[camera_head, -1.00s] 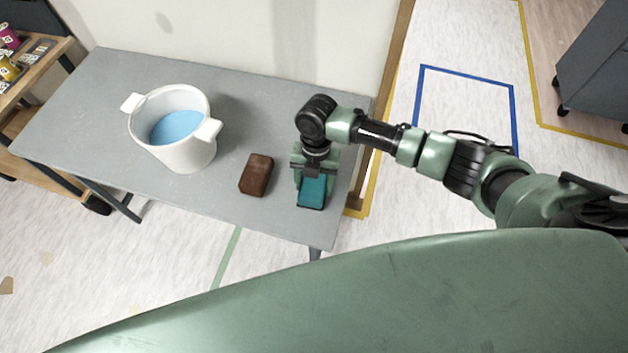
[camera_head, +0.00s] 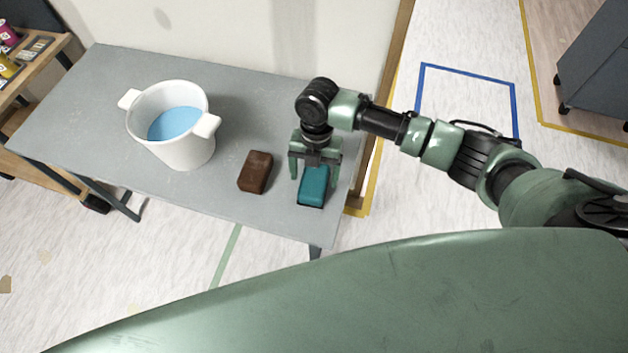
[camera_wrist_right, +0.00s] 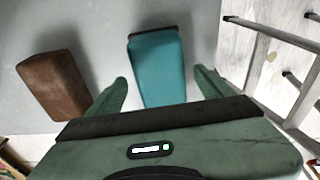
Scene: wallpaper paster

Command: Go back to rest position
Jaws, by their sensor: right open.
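My right gripper (camera_head: 315,168) is open above the teal block (camera_head: 313,187) near the right end of the grey table (camera_head: 240,95). The teal block lies on the table. In the right wrist view the teal block (camera_wrist_right: 157,66) lies beyond and between the spread fingers (camera_wrist_right: 160,90), with nothing held. My left gripper is not in view.
A brown block (camera_head: 255,172) lies left of the gripper. A white bucket (camera_head: 190,150) with blue liquid stands on the table's left half. A wooden shelf (camera_head: 40,80) with cans is at far left. A ladder (camera_wrist_right: 280,40) shows at right in the wrist view.

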